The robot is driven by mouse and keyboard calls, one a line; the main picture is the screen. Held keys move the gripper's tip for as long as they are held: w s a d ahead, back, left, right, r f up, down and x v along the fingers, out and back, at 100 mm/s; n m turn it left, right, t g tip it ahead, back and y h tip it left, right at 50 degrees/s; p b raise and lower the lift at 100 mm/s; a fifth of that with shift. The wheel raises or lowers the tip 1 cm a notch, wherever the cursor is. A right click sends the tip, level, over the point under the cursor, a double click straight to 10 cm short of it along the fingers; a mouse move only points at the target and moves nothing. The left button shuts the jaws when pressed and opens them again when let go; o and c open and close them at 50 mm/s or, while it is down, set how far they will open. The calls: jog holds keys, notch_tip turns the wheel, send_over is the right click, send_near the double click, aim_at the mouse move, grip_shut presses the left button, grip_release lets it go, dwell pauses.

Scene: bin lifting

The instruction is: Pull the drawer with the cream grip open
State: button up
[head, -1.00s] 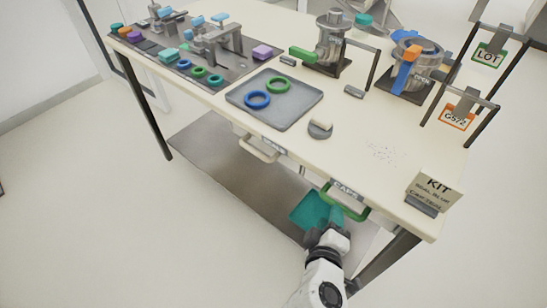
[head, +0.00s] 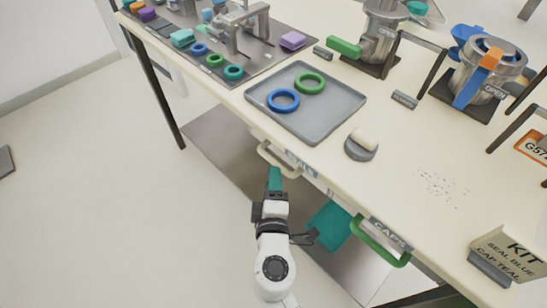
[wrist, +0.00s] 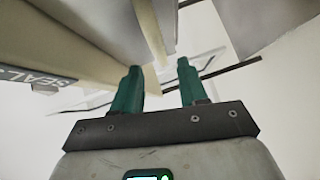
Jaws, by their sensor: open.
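The cream grip (head: 278,160) is a pale loop on the drawer front under the table's front edge, beside a grey label (head: 300,163). In the wrist view the label (wrist: 38,80) reads "SEAL" at the left. My gripper (head: 275,172) has teal fingers and is just below and in front of the cream grip. In the wrist view the gripper (wrist: 160,68) is open, its two fingers apart with nothing held between them. A cream strip shows beyond the fingertips there; I cannot tell whether it is the grip. The drawer looks shut.
A green grip (head: 380,241) labelled CAPS is on another drawer to the right. A teal bin (head: 328,228) is on the lower shelf (head: 228,140). A grey tray (head: 340,110) with a blue and a green ring is on the table above.

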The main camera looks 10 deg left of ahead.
aim_at(274, 159)
jog(key=w, duration=0.4)
jog(key=w+a+f, duration=0.1)
jog(key=w, duration=0.2)
jog(key=shift+b, duration=0.3)
grip_shut()
